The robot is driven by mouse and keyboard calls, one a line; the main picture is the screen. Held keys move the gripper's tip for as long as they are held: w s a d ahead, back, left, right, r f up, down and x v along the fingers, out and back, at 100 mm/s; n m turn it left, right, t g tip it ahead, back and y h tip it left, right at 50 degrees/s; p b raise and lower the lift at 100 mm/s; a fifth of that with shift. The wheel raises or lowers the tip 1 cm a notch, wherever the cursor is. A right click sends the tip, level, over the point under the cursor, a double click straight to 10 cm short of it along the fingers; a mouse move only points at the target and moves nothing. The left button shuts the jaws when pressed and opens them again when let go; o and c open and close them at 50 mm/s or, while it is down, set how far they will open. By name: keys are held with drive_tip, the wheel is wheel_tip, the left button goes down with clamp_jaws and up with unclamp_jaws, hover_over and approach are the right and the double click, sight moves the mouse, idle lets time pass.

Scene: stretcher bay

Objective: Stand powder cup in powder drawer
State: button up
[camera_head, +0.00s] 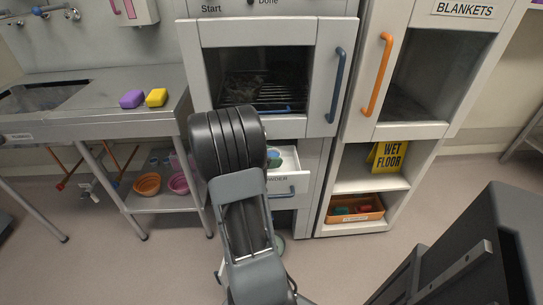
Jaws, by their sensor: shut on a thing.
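The powder drawer (286,187) is pulled open below the oven-like cabinet, with a blue handle and a partly covered label reading "WDER" on its front. A small blue-green item (273,158) shows at the drawer's left inside, right beside my arm; it may be the powder cup, but I cannot tell whether it stands, or is held. My arm covers the left part of the drawer. My gripper is hidden behind the arm, so its fingers do not show.
The cabinet's glass door (272,80) is above the drawer. Right are the blankets cabinet (420,75), a wet-floor sign (388,156) and an orange bin (355,212). Left, a sink counter (95,105) holds purple (132,98) and yellow (156,97) blocks. Floor in front is partly clear.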

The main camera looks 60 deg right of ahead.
drive_tip(key=o, duration=0.9)
drive_tip(key=shift+f, duration=0.1)
drive_tip(key=shift+r+p, duration=0.3)
drive_tip(key=shift+r, duration=0.2)
drive_tip(key=p+v, duration=0.2)
drive_tip(key=v, duration=1)
drive_tip(key=s+a+m+t+y, duration=0.1)
drive_tip(key=a+m+t+y, duration=0.2)
drive_tip(key=a, duration=0.6)
drive_tip(key=s+a+m+t+y, duration=0.1)
drive_tip(key=a+m+t+y, duration=0.2)
drive_tip(key=a, duration=0.7)
drive_tip(key=a+m+t+y, duration=0.4)
drive_tip(key=a+m+y, duration=0.1)
drive_tip(key=a, duration=0.4)
drive_tip(key=shift+s+a+r+m+y, duration=0.15)
drive_tip(key=shift+s+a+m+y, duration=0.15)
drive_tip(key=shift+s+m, duration=0.1)
drive_tip(key=shift+r, duration=0.1)
